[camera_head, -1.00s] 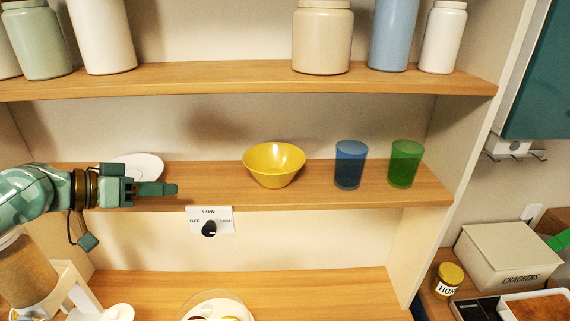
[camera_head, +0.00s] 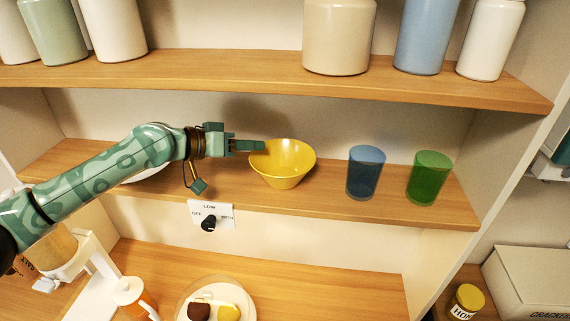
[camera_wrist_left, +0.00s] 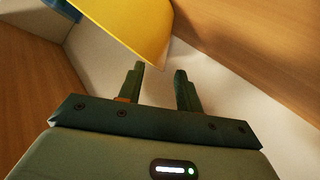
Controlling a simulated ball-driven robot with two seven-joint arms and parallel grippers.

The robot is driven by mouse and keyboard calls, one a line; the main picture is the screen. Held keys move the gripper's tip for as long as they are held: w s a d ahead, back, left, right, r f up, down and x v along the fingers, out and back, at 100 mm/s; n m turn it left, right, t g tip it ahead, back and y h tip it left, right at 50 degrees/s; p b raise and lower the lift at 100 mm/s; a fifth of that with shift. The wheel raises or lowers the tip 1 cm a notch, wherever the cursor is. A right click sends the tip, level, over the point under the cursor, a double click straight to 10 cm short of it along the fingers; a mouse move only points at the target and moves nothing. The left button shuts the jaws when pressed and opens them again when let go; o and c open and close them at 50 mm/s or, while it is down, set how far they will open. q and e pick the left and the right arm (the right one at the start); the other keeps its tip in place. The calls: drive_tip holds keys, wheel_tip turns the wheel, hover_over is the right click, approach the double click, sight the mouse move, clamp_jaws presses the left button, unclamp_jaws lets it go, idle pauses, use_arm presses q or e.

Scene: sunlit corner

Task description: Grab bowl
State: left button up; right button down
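The yellow bowl (camera_head: 284,165) stands upright on the middle shelf, left of the two cups. My left gripper (camera_head: 262,146) reaches in from the left, with its fingertips at the bowl's left rim in the head view. I cannot tell whether the fingers touch the bowl. My right gripper is in neither view.
A blue cup (camera_head: 366,173) and a green cup (camera_head: 429,178) stand right of the bowl. A white plate (camera_head: 140,174) sits behind my left arm. The upper shelf (camera_head: 240,71) with jars overhangs.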

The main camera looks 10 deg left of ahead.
sight(274, 146)
use_arm(q)
drive_tip(key=shift+w+d, duration=0.1)
drive_tip(key=shift+d, duration=0.2)
drive_tip(key=p+x, duration=0.2)
drive_tip(key=x, duration=0.2)
drive_tip(key=shift+d+f, duration=0.1)
drive_tip(key=shift+f, duration=0.1)
drive_tip(key=shift+w+d+f, duration=0.1)
drive_tip(key=shift+w, duration=0.05)
drive_tip(key=shift+c, duration=0.8)
drive_tip(key=c, duration=0.6)
